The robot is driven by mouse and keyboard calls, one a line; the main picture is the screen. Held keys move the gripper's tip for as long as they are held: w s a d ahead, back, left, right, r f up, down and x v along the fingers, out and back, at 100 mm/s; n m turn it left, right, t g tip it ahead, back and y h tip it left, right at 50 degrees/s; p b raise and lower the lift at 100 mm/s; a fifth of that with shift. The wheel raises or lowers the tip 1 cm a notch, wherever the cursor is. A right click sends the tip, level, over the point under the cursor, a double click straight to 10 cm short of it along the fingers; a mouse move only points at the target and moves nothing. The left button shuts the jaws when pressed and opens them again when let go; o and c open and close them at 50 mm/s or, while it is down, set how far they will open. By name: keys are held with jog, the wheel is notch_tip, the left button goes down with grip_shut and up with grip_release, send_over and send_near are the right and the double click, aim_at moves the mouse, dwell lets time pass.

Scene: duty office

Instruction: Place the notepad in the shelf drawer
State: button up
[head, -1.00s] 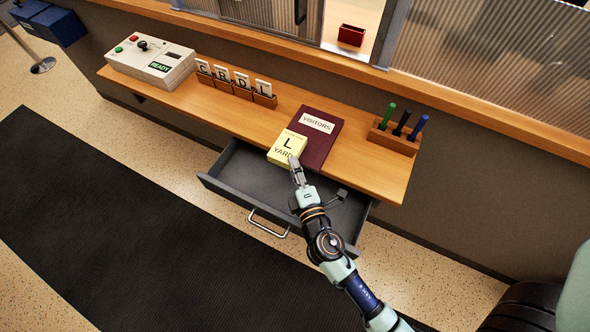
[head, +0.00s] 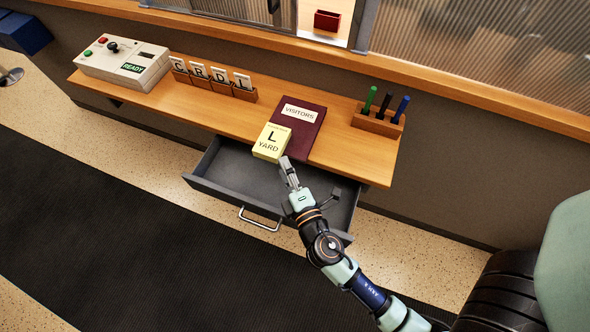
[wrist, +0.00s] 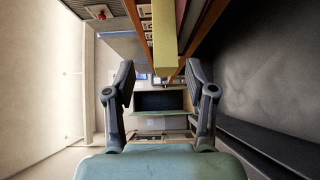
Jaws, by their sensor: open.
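The yellow notepad (head: 270,141), marked "L YARD", lies at the front edge of the wooden shelf, against the maroon visitors book (head: 300,124). In the wrist view the notepad (wrist: 165,40) shows edge-on, ahead of the fingers and above the middle. My gripper (head: 288,172) is just in front of the notepad, over the drawer. In the wrist view my gripper (wrist: 160,92) is open with nothing between its fingers.
On the shelf (head: 210,115) are a control box (head: 120,66), a row of letter cards (head: 212,80) and a pen holder (head: 378,119). The drawer's handle (head: 260,222) sticks out at the front. A dark mat (head: 90,220) covers the floor.

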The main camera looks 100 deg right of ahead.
jog(key=b+v, duration=0.1)
jog(key=v, duration=0.7)
jog(key=shift+a+b, duration=0.3)
jog(key=shift+s+f, duration=0.1)
jog(key=w+a+r+m+t+y, duration=0.1)
jog(key=w+a+r+m+y, duration=0.15)
jog(key=w, duration=0.45)
jog(key=w+a+r+m+t+y, duration=0.1)
jog(key=w+a+m+t+y, duration=0.2)
jog(key=w, duration=0.4)
jog(key=w+a+r+m+y, duration=0.1)
jog(key=w+a+r+y, duration=0.2)
jog(key=w, duration=0.4)
jog(key=w+a+r+n+t+y, duration=0.1)
jog(key=w+a+y, duration=0.1)
jog(key=a, duration=0.4)
jog(key=w+a+r+n+t+y, duration=0.1)
jog(key=w+a+r+y, duration=0.1)
jog(key=a, duration=0.4)
jog(key=w+a+r+n+t+y, duration=0.1)
jog(key=w+a+r+y, duration=0.1)
jog(key=a+y, duration=0.2)
jog(key=a, duration=0.2)
jog(key=shift+w+a+r, duration=0.2)
jog(key=shift+a, duration=0.05)
